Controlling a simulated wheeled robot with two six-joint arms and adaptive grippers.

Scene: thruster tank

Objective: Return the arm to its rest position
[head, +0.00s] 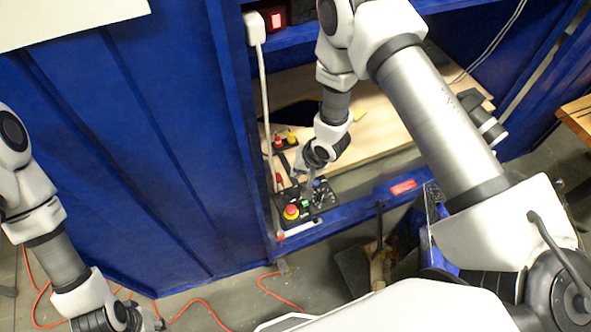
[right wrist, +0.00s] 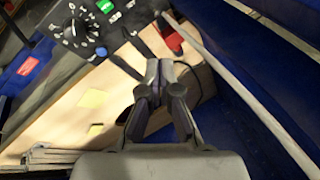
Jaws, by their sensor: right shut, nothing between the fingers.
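My right arm (head: 440,125) reaches in from the right in the head view. My right gripper (head: 306,188) is over the black control panel (head: 322,199), which has a red and yellow emergency button (head: 291,212) and a green button. In the right wrist view the right gripper (right wrist: 158,75) is shut and empty, with its fingertips together. The control panel (right wrist: 85,30) shows there at the upper left, with a black dial, apart from the fingers. My left arm (head: 45,225) hangs at the left of the head view; its gripper's fingers are too unclear to judge.
The blue cabinet (head: 130,150) stands close around the right arm. A wooden shelf (head: 390,125) lies inside it, with a second small box (head: 285,140) bearing red and yellow buttons. A white pole (head: 264,110) runs beside the opening. An orange cable (head: 200,303) lies on the floor.

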